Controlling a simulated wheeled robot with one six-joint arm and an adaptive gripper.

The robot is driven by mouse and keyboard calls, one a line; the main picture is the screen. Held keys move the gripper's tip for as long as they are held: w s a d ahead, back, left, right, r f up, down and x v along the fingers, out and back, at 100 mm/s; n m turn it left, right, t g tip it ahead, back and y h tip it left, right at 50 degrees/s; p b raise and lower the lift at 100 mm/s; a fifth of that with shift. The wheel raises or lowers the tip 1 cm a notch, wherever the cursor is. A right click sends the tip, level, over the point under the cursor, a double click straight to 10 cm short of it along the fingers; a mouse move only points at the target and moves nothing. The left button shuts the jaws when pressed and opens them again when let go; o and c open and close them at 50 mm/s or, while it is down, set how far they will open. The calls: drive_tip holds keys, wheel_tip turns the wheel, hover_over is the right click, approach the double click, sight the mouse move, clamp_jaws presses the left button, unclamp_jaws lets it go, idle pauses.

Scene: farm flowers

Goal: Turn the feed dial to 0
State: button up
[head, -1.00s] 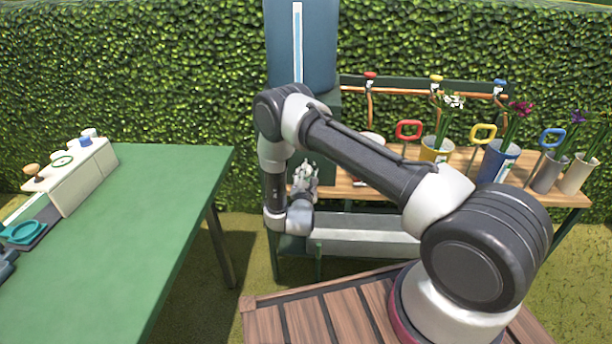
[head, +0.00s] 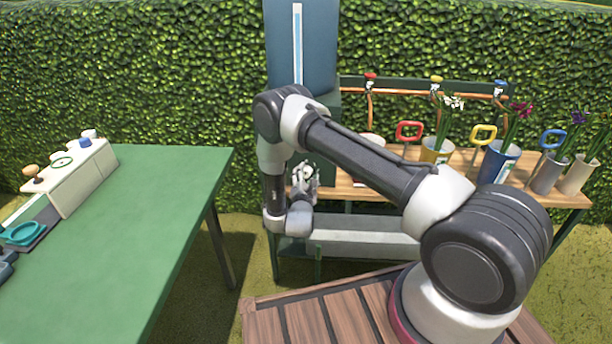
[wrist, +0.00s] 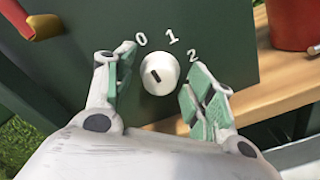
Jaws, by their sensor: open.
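The feed dial is a white round knob (wrist: 162,72) with a short dark mark, on a dark green panel (wrist: 215,30) in the wrist view. The white numerals 0, 1 and 2 arc above it from left to right. The mark slants up and left, roughly toward the 0 side. My gripper (wrist: 158,62) is open, with one green-padded finger left of the knob and one right of it. Gaps show between both fingers and the knob. In the head view my gripper (head: 304,180) is by the blue hopper's stand, and the dial cannot be made out there.
A red-and-yellow part (wrist: 38,24) is at the wrist view's upper left. A red pot (wrist: 292,22) stands on the wooden shelf at right. In the head view, a bench (head: 360,190) holds flower pots and tools, and a green table (head: 150,220) stands at left.

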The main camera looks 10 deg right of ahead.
drive_tip(key=v, duration=1.1)
drive_tip(key=shift+s, duration=0.15)
